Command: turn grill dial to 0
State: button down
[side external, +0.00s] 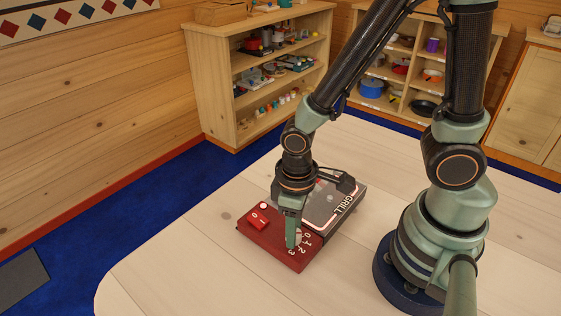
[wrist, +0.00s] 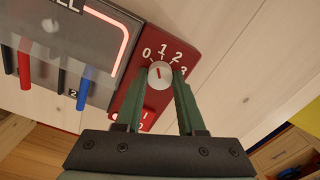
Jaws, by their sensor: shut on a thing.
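The grill (side external: 318,217) is a toy unit on the pale table, with a dark top marked GRILL and a red control panel (side external: 275,248). In the wrist view its white round dial (wrist: 160,74) has a red pointer line and the numbers 0, 1, 2 and 3 around it. The pointer leans slightly up-left, roughly between 0 and 1; I cannot tell exactly. My gripper (wrist: 162,82) points down at the panel, one finger on each side of the dial, shut on it. In the side view my gripper (side external: 292,238) hides the dial.
A red rocker switch (side external: 258,218) sits on the panel's left end. The wrist view shows a glowing red line (wrist: 120,42) on the grill top, a red stick (wrist: 25,70) and a blue stick (wrist: 83,94). The table (side external: 180,265) around the grill is clear. Shelves (side external: 215,85) stand behind.

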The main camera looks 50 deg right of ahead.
jog(key=shift+n, duration=2.2)
jog(key=c, duration=0.5)
grip_release()
jog(key=shift+r, duration=0.1)
notch_tip(320, 180, up, 12)
jog(key=shift+w, duration=0.1)
